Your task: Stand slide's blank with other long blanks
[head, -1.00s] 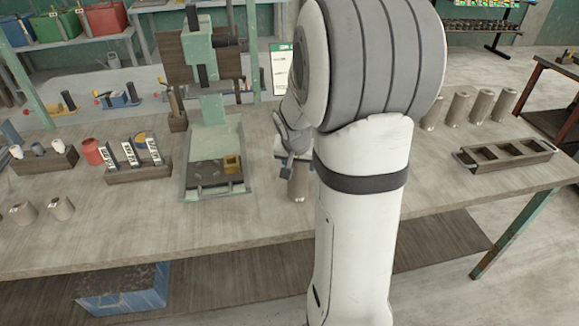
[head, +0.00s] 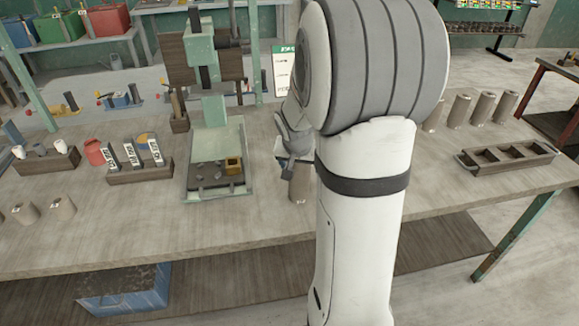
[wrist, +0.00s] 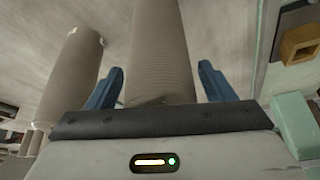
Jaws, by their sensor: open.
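A grey-brown cylindrical blank (head: 300,188) stands on the bench just right of the green press, partly hidden by my arm. My gripper (head: 290,165) is at its upper part. In the wrist view my gripper (wrist: 163,83) is open, with a blue finger on each side of a ribbed grey-brown blank (wrist: 160,45) and a gap showing at both sides. A second blank (wrist: 72,70) is to the left, outside the fingers. In the head view several long blanks (head: 483,108) stand in a row at the back right; my arm partly covers the leftmost.
The green press (head: 215,150) stands left of the gripper, with a small yellow block (head: 233,165) on its bed. A dark compartmented tray (head: 508,158) lies at the right. Two shorter blanks (head: 62,207) are at the front left. The front middle of the bench is clear.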

